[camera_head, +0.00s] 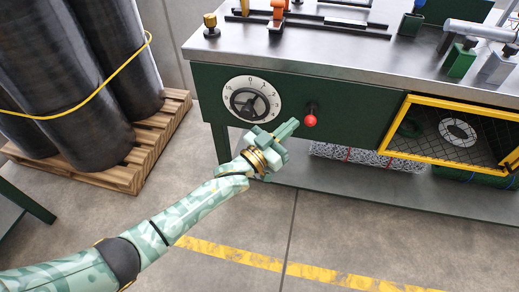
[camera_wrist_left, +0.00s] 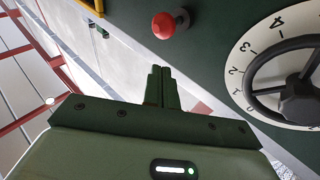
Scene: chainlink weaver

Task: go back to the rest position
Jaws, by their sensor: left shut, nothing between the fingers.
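My left gripper (camera_head: 290,127) is in front of the green machine cabinet, between the numbered dial (camera_head: 251,99) and the red knob (camera_head: 310,121). Its fingers are together and hold nothing. In the left wrist view the closed fingers (camera_wrist_left: 160,86) point toward the cabinet face, with the red knob (camera_wrist_left: 164,25) beyond them and the dial (camera_wrist_left: 285,72) to the right. In both views the fingers appear apart from the knob, though the exact gap is hard to tell. My right gripper is not in either view.
The steel-topped bench (camera_head: 330,58) carries several fixtures. A yellow-framed mesh door (camera_head: 450,135) is at right. Black rolls (camera_head: 70,80) stand on a wooden pallet (camera_head: 150,143) at left. The floor (camera_head: 240,225) in front is clear, with a yellow line (camera_head: 230,255).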

